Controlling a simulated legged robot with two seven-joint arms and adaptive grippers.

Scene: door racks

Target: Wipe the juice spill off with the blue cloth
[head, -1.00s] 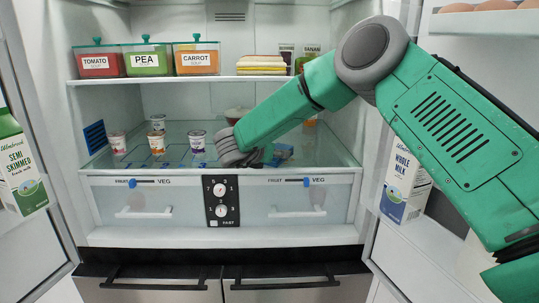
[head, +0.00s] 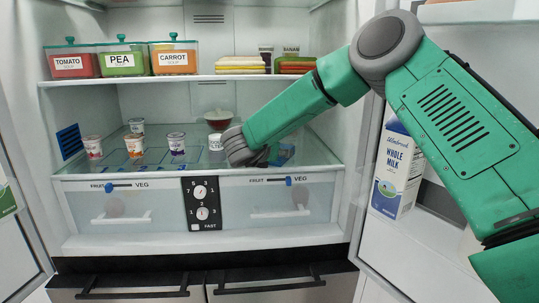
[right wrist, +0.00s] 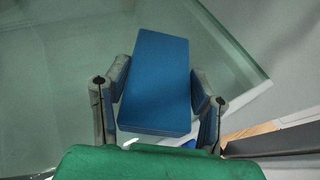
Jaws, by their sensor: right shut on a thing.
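The blue cloth (right wrist: 155,80) is a flat, folded, block-like rectangle between the fingers of my right gripper (right wrist: 158,92) in the right wrist view. The gripper is shut on it, with a finger along each long side, over the glass shelf. I cannot make out a juice spill in either view; the gripper hides part of the shelf. My left gripper is not in view.
Several yogurt cups (head: 176,144) stand on the left of the glass shelf (head: 100,170). Soup containers (head: 123,62) stand above. A milk carton (head: 397,172) is in the right door.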

